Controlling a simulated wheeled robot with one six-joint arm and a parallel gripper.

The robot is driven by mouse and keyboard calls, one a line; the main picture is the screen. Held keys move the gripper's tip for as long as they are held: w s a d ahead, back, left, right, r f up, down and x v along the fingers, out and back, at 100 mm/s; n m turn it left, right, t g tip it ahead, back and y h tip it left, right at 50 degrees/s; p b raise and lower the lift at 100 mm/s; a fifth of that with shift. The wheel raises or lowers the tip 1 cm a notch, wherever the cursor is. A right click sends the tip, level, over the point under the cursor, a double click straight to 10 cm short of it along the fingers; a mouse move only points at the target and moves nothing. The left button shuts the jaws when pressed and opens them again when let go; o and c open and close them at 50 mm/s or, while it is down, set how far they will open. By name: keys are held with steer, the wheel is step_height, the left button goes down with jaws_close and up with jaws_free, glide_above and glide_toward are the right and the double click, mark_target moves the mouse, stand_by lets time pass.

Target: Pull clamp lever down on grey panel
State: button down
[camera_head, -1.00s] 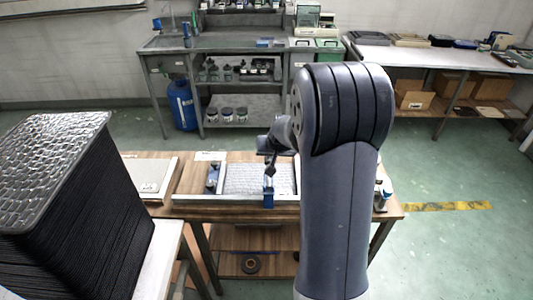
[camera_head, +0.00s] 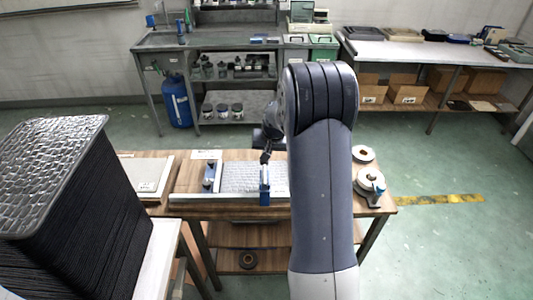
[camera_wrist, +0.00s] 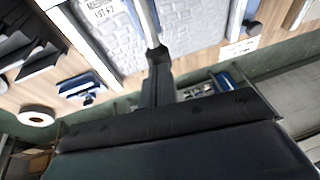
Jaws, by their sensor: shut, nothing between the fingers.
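The grey quilted panel (camera_head: 238,178) lies in a pale frame on the wooden table. A blue clamp (camera_head: 265,186) stands upright at its front right edge, and another blue clamp (camera_head: 210,172) is at its left end. My gripper (camera_head: 265,157) is shut and empty, right above the front clamp. In the wrist view the shut fingertips (camera_wrist: 157,55) meet the end of a silver bar (camera_wrist: 144,18) that crosses the quilted panel (camera_wrist: 108,35); I cannot tell whether they touch it. The clamp's lower part is hidden behind the fingers there.
A plain panel (camera_head: 148,172) lies on the table's left side. A tall dark stack (camera_head: 75,200) stands at the near left. Benches line the back wall.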

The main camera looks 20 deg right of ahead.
steer(key=shift+f, duration=0.15)
steer(key=shift+r+p, duration=0.3)
steer(key=shift+r, duration=0.2)
steer(key=v, duration=1.3)
steer(key=shift+w+d+r, duration=0.25)
steer(key=shift+w, duration=0.1)
